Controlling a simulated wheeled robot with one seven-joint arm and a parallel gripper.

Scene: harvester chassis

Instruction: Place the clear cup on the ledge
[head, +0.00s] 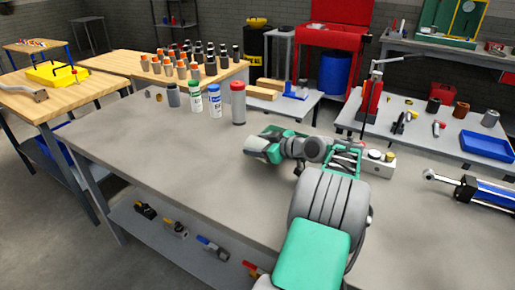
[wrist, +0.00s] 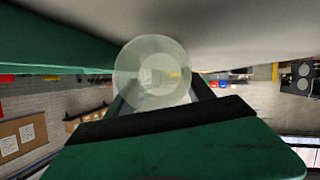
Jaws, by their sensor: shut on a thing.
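In the wrist view, the clear cup (wrist: 152,62) is see-through and round, with its circular outline facing the camera. My gripper (wrist: 160,92) is shut on it, with one dark finger on each side. In the head view my arm reaches over the grey bench (head: 190,160). I cannot make out the cup or the fingertips there. In the wrist view, a plain grey surface (wrist: 250,30) and a green band (wrist: 45,40) lie close above the cup in the picture. I cannot tell which surface is the ledge.
A blue cylinder (head: 487,194) lies farther right. The bench's left half is mostly clear.

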